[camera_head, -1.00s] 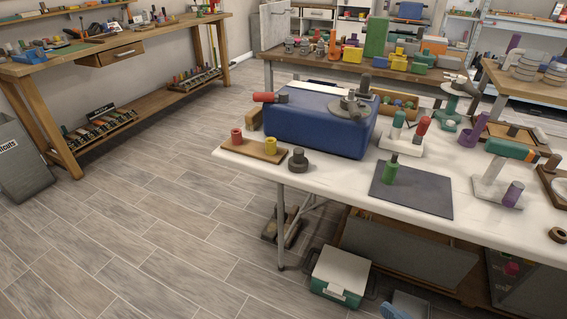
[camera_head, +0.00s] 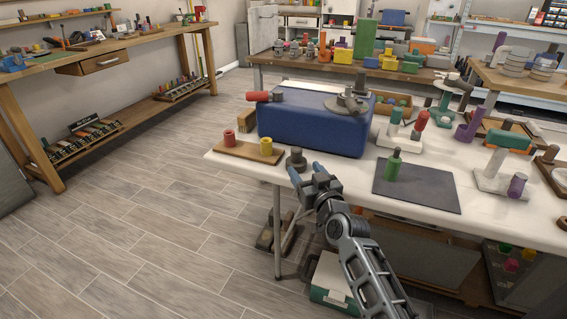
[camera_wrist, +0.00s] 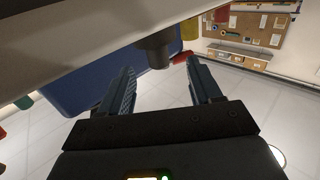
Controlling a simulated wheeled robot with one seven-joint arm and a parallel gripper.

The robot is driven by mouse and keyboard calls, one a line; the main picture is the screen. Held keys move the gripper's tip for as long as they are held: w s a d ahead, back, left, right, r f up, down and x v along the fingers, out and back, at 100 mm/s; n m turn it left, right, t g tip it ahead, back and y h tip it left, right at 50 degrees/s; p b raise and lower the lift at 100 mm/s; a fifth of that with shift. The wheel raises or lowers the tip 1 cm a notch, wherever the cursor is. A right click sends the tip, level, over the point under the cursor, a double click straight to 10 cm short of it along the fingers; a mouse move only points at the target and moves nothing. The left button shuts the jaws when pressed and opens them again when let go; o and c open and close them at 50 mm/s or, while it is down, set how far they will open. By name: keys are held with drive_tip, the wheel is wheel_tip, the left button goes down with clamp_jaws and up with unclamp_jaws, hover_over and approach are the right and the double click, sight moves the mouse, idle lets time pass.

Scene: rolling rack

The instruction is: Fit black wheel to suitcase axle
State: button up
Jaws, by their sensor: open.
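A black wheel (camera_head: 296,160), a short dark stepped cylinder, stands at the left end of the white table. It also shows ahead of the fingers in the wrist view (camera_wrist: 153,50). The blue suitcase (camera_head: 310,130) lies behind it, with a dark wheel-like part (camera_head: 348,104) on its top right and a red-handled piece (camera_head: 258,96) at its top left. I cannot clearly pick out a bare axle. My gripper (camera_head: 306,173) is open and empty, close to the black wheel at the table's front edge; its fingers (camera_wrist: 160,68) also show in the wrist view, apart from the wheel.
A wooden board (camera_head: 236,149) with a red and a yellow spool (camera_head: 266,146) lies left of the wheel. A dark mat (camera_head: 430,190) with a green bottle-shaped piece (camera_head: 393,166) lies to the right. A green-and-white box (camera_head: 328,282) sits below the table.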

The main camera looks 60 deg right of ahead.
sight(299, 159)
drive_tip(key=shift+p+x, duration=0.4)
drive_tip(key=shift+x, duration=3.55)
drive_tip(key=shift+s+d, duration=0.15)
drive_tip(key=shift+c, duration=0.4)
clamp_jaws()
